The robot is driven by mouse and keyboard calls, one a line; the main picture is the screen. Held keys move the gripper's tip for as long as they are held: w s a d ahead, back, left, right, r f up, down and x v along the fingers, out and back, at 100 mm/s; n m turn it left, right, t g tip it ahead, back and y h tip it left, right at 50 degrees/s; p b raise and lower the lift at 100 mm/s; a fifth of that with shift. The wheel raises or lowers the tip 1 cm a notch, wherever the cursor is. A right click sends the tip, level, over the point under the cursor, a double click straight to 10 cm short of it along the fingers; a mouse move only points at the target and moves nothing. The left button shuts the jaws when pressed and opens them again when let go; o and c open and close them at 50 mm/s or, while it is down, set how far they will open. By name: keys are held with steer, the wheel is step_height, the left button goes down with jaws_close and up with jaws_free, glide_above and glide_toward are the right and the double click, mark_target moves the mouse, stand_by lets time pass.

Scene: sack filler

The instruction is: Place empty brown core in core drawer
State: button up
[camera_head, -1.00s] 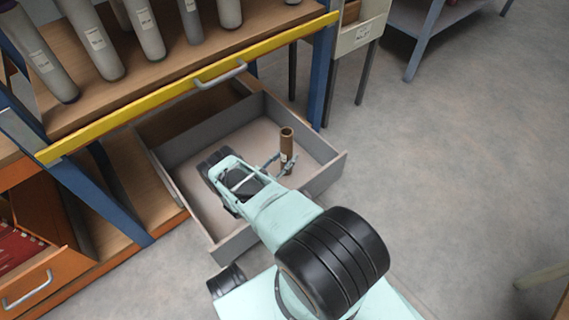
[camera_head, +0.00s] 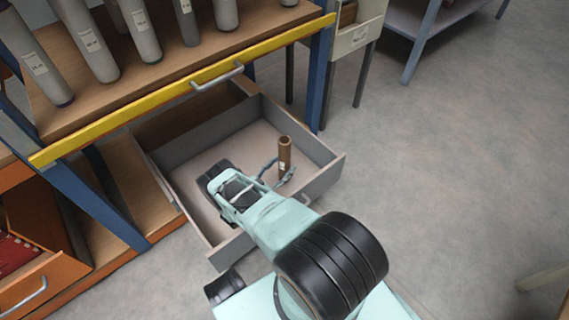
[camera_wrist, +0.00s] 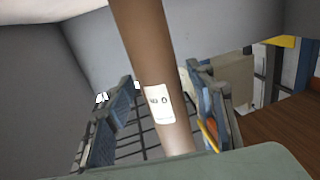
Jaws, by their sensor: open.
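The brown core (camera_head: 285,155) is a slim tube with a white label, standing roughly upright inside the open grey drawer (camera_head: 325,180), towards its right side. My gripper (camera_head: 277,174) is low inside the drawer at the core, with its fingers spread. In the wrist view the core (camera_wrist: 158,85) passes between the two open fingers (camera_wrist: 160,112), and I see gaps on both sides of it. The core's lower end is hidden behind my gripper, so its contact with the drawer floor cannot be seen.
A shelf with a yellow front rail (camera_head: 190,88) and several grey tubes (camera_head: 88,45) stands above the drawer. A blue post (camera_head: 318,75) rises behind the drawer's right side. An orange drawer (camera_head: 45,285) is open at lower left.

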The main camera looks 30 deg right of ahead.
mark_target(280, 168)
steer(key=v, duration=0.6)
steer(key=shift+s+a+p, duration=0.1)
steer(key=shift+a+p, duration=0.05)
steer(key=shift+p, duration=0.2)
